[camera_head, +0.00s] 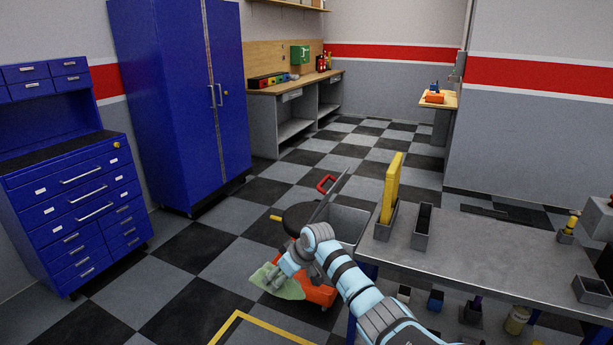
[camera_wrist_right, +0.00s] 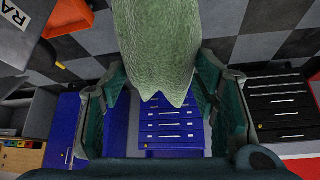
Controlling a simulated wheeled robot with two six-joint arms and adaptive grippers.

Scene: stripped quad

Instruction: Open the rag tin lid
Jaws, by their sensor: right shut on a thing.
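The grey rag tin (camera_head: 348,224) stands left of the steel bench in the head view. Its lid (camera_head: 333,196) appears raised and tilted, with a red handle (camera_head: 326,184) at its upper left. Part of a grey surface with a white label reading "RA" (camera_wrist_right: 18,14) shows in the right wrist view. My right gripper (camera_head: 275,278) is shut on a pale green rag (camera_head: 289,289), low and in front of the tin, apart from the lid. The rag (camera_wrist_right: 168,45) fills the upper middle of the wrist view. My left gripper is not in view.
A steel bench (camera_head: 470,248) with a yellow item (camera_head: 391,187) in a holder stands at right. A dark round seat (camera_head: 298,216) and an orange object (camera_head: 321,294) are close to my right arm. Checkered floor is free toward the blue cabinet (camera_head: 185,100).

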